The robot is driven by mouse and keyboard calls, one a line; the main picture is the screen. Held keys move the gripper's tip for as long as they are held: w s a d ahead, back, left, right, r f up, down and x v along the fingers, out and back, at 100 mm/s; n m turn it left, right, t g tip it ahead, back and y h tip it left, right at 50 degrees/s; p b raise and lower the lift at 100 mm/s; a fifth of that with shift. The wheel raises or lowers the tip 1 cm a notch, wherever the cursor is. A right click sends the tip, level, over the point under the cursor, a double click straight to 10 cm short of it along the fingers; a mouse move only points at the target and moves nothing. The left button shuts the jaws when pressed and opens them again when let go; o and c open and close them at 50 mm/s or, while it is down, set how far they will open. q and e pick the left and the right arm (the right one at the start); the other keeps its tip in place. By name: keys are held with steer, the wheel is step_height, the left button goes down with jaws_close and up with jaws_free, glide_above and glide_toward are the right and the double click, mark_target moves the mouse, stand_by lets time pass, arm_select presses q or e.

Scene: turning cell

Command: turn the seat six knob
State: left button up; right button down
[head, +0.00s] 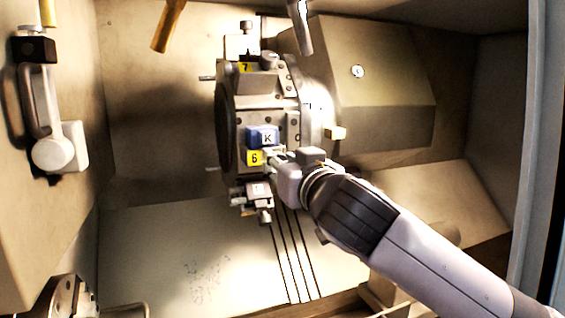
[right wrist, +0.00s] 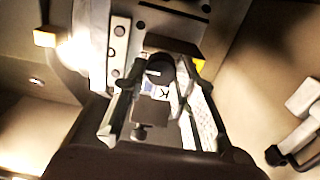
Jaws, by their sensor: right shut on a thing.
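The tool turret (head: 262,100) stands in the middle of the head view, with a yellow 6 label (head: 254,158) on its front below a blue block (head: 258,137) marked K. My right gripper (head: 273,162) reaches in from the lower right, just beside the 6 label. In the right wrist view my right gripper (right wrist: 160,82) has a finger on either side of a dark round knob (right wrist: 160,68) and is shut on it. The K marking shows behind the fingers there. In the head view the gripper hides the knob. My left gripper is not in view.
A yellow 7 label (head: 244,67) marks the seat above. Two rods hang from above. The floor left of the turret is open.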

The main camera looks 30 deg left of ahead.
steer(key=shift+n, duration=0.3)
steer(key=shift+s+a+f+n+p, duration=0.1)
steer(key=shift+n+p, duration=1)
steer(key=shift+n, duration=3.15)
steer(key=shift+s+a+f+n+p, duration=0.1)
steer(key=shift+n+p, duration=0.95)
steer(key=shift+n, duration=3.2)
steer(key=shift+w, duration=0.1)
steer(key=c, duration=1.3)
jaws_free()
steer(key=shift+d, duration=0.1)
